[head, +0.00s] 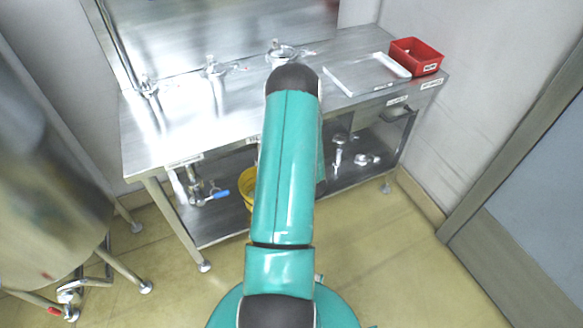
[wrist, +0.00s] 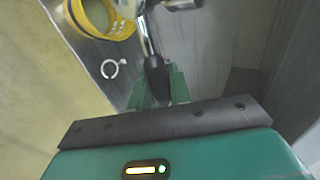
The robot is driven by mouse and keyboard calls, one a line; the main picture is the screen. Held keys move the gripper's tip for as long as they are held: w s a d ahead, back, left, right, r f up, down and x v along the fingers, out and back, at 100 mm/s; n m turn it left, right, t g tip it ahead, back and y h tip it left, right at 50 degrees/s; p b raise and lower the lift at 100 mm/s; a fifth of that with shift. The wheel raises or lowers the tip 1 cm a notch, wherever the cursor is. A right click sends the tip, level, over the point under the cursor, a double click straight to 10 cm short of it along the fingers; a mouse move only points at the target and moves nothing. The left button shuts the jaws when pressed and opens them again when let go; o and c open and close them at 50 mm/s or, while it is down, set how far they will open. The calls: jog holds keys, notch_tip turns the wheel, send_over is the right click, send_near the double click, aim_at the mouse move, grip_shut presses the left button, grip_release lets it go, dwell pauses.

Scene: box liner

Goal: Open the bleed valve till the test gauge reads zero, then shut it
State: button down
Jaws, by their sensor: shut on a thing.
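In the wrist view my gripper (wrist: 159,84) has its green fingers closed around a black lever grip (wrist: 154,66). The grip joins a shiny metal stem that runs up to metal fittings at the top of the picture. I cannot tell from its markings whether this is the bleed valve. In the head view my arm hides the gripper and the lever. A valve with a blue handle (head: 219,194) sits on pipework under the bench at left. No gauge face can be read in either view.
A steel bench (head: 170,130) carries several metal fittings, a white tray (head: 365,75) and a red box (head: 415,57). A yellow container (head: 249,188) is on the lower shelf, partly behind my arm. A white ring (wrist: 113,69) lies near it. A steel vessel (head: 45,170) stands at left.

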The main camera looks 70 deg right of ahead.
jog(key=shift+a+f, duration=0.1)
dwell(0.3)
jog(key=c, duration=1.3)
grip_release()
jog(key=shift+c, duration=0.2)
jog(key=v, duration=1.3)
jog(key=shift+s+a+r, duration=0.2)
jog(key=shift+s, duration=0.05)
